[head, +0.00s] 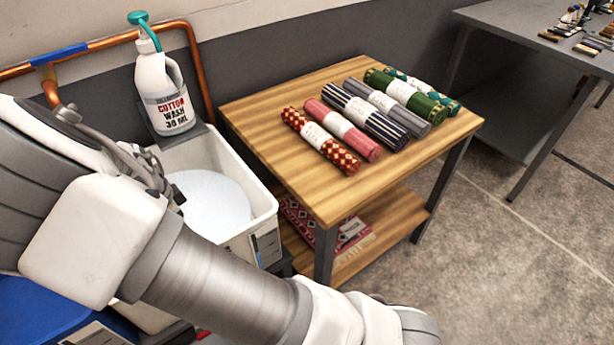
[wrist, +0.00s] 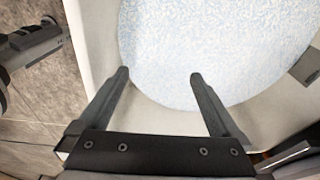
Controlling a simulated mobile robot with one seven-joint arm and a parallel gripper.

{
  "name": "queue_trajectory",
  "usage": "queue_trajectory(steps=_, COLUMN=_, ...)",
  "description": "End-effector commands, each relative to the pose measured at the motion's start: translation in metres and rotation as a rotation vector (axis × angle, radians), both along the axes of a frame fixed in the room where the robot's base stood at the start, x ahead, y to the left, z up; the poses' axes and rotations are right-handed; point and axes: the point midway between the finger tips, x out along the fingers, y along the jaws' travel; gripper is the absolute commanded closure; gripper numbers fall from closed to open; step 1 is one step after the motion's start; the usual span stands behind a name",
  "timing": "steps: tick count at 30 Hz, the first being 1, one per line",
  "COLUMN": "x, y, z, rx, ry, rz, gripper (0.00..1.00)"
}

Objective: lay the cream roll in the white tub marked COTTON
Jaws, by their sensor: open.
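The white tub (head: 262,190) stands left of the wooden table, and its near side is partly hidden by my arm. A pale, speckled round surface (head: 212,200) fills much of its inside; I cannot tell what it is. A label on the tub is too small to read. A bottle behind it (head: 168,95) reads COTTON WASH. In the wrist view the tub (wrist: 85,45) lies under my gripper (wrist: 158,75), which is open with nothing between its fingers; the speckled surface (wrist: 215,45) shows beyond them. I see no cream roll I can make out in either view.
The wooden table (head: 390,165) holds several banded rolls, among them red dotted (head: 320,140), pink (head: 343,130), navy striped (head: 365,115) and green (head: 412,100). A patterned red textile (head: 325,228) lies on its lower shelf. A blue tub (head: 35,310) is lower left.

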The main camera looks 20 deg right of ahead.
Motion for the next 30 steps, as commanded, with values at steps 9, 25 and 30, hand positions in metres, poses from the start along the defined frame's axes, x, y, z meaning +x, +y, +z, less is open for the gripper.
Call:
queue_trajectory(steps=9, x=-0.019, y=-0.049, z=0.076, rx=0.169, ry=0.064, rz=0.197, gripper=0.01)
queue_trajectory(steps=25, x=-0.080, y=-0.131, z=0.194, rx=0.258, ry=-0.084, rz=0.652, gripper=0.01)
queue_trajectory(steps=30, x=-0.108, y=-0.158, z=0.222, rx=0.200, ry=-0.158, rz=0.805, gripper=0.01)
